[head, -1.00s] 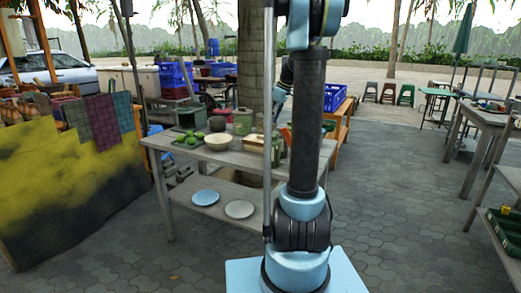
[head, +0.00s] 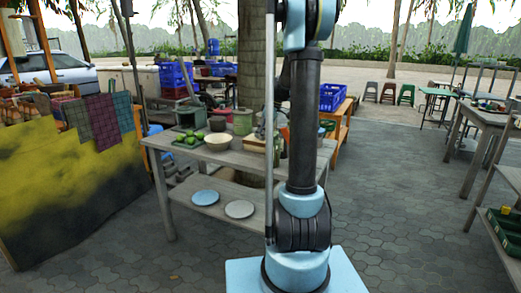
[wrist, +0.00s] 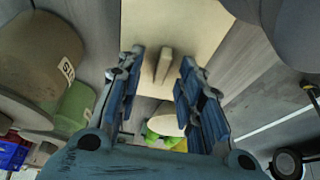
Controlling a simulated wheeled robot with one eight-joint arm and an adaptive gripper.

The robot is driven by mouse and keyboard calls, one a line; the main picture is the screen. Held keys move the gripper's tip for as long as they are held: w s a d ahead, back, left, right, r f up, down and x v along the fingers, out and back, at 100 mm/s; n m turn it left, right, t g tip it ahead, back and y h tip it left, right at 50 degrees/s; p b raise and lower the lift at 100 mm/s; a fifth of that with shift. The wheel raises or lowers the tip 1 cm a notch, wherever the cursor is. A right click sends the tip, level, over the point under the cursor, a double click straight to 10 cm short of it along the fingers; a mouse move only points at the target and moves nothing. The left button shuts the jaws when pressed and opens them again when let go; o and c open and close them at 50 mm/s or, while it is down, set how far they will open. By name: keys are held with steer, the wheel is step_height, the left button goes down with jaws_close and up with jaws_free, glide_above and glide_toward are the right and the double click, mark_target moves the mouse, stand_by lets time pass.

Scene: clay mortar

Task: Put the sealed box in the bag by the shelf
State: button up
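In the wrist view my gripper (wrist: 158,90) is open, its two blue fingers apart. A flat beige object (wrist: 205,22) lies below and beyond the fingertips, with two narrow upright tan pieces (wrist: 163,66) showing between the fingers. No contact is clear. I cannot tell whether this is the sealed box. In the head view a tan, flat-topped object (head: 256,144) stands on the grey table (head: 231,160), partly hidden by my arm. My gripper is hidden in the head view. I cannot make out the bag.
On the table stand a cream bowl (head: 218,142), green fruit (head: 189,138) and a green container (head: 242,122). In the wrist view a labelled brown jar (wrist: 35,55) is close at left. Plates (head: 239,209) lie on the lower shelf. Paving at right (head: 400,210) is clear.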

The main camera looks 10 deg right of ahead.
jaws_close()
